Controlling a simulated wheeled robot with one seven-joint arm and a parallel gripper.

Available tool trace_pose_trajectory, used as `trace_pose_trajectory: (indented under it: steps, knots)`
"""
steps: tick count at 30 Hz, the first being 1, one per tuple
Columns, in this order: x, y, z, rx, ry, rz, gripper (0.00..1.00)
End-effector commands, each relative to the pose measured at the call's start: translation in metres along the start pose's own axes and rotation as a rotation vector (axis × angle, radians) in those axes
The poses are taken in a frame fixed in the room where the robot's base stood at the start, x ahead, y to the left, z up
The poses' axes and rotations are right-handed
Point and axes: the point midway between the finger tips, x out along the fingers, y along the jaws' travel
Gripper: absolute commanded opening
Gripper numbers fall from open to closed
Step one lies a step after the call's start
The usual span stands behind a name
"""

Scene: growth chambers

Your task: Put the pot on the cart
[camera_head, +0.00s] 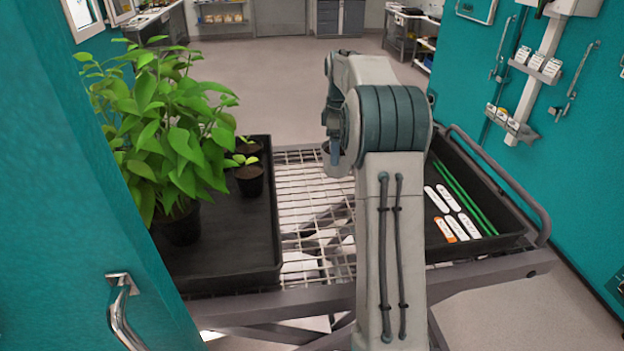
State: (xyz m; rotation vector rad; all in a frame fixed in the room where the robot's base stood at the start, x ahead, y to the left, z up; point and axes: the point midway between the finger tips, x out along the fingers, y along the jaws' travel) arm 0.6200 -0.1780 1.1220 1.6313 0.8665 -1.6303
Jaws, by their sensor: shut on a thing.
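The cart (300,221) has a wire-mesh top and grey rails, and it stands in front of me. A large leafy green plant stands in a dark pot (182,226) at the left of the cart, inside a black tray (228,252). A small dark pot (250,181) with a seedling stands behind it in the same tray. A second seedling shows just behind that, its pot mostly hidden. My arm rises over the cart's middle and bends away from me. My gripper is hidden behind the arm, so its fingers and anything in them do not show.
A second black tray (478,249) on the cart's right holds green stakes (466,198) and several plant labels (441,228). Bare mesh shows between the trays. A teal door with a metal handle (122,310) is close at left. A teal wall with fittings stands at right.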

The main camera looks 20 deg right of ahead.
Motion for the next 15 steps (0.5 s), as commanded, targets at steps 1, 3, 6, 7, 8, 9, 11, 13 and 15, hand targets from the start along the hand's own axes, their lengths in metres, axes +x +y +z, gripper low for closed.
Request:
trace_pose_trajectory:
  steps: [1,3,6,7,8,9,11,13,15]
  knots:
    - [0.005,-0.009,-0.008,-0.004,-0.001,-0.002,0.47]
    - [0.013,-0.018,-0.019,-0.005,-0.001,-0.002,0.47]
    - [0.024,-0.030,-0.031,-0.004,0.000,-0.001,0.47]
    - [0.026,-0.033,-0.034,-0.003,-0.001,-0.002,0.47]
    - [0.029,-0.035,-0.036,-0.002,-0.001,-0.001,0.47]
    - [0.031,-0.037,-0.039,-0.001,0.000,0.000,0.47]
    - [0.034,-0.040,-0.042,-0.001,0.000,0.000,0.47]
    - [0.037,-0.041,-0.043,0.000,0.000,0.000,0.47]
    - [0.045,-0.042,-0.043,0.000,-0.001,-0.003,0.47]
